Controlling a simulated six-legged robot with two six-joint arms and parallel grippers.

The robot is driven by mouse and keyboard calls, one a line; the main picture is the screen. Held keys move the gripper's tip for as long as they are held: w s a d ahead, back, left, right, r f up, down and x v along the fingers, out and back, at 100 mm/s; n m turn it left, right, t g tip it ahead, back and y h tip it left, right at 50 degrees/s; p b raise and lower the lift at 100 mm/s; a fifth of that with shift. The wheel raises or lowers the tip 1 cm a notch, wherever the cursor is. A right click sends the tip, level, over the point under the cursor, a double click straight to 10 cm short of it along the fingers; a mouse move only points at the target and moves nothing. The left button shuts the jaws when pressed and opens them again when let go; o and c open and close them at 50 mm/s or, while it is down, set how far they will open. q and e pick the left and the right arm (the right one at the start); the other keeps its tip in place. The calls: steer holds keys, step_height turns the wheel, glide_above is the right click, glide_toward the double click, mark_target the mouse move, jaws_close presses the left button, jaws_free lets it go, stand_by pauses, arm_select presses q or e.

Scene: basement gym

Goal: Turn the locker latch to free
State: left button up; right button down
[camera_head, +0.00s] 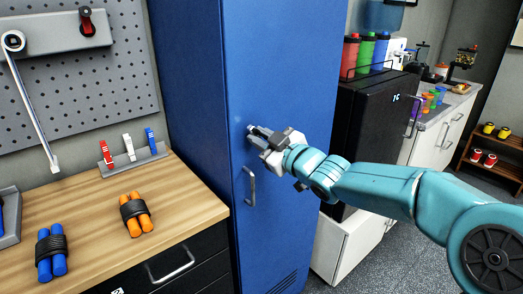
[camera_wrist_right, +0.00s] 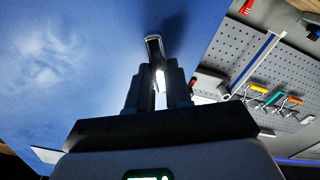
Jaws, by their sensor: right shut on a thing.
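The tall blue locker (camera_head: 280,60) stands in the middle of the head view, with a silver bar handle (camera_head: 251,186) on its door. The locker latch (camera_head: 259,130) is a small metal piece on the door above that handle. My right gripper (camera_head: 268,138) is at the door and shut on the latch, which it partly hides. In the right wrist view the latch (camera_wrist_right: 154,46) sticks up between the two dark fingers (camera_wrist_right: 157,88), against the blue door (camera_wrist_right: 70,50). My left gripper is in neither view.
A wooden workbench (camera_head: 95,195) with blue and orange rolled bundles stands left of the locker, under a pegboard (camera_head: 90,80). A black fridge (camera_head: 365,140) with bottles on top stands to the right. Grey floor (camera_head: 375,265) is open at the lower right.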

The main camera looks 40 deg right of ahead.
steer(key=shift+a+f+n+b, duration=0.15)
steer(key=shift+n+b, duration=1.7)
steer(key=shift+n, duration=1.2)
steer(key=shift+a+f+n+b, duration=0.15)
steer(key=shift+n+b, duration=1.7)
steer(key=shift+n, duration=1.2)
steer(key=shift+d+n, duration=0.15)
steer(key=shift+n, duration=0.15)
steer(key=c, duration=1)
jaws_free()
steer(key=shift+c, duration=0.2)
steer(key=s+d+p, duration=0.1)
steer(key=s, duration=1.5)
steer(key=shift+s+p, duration=0.15)
steer(key=shift+p, duration=0.25)
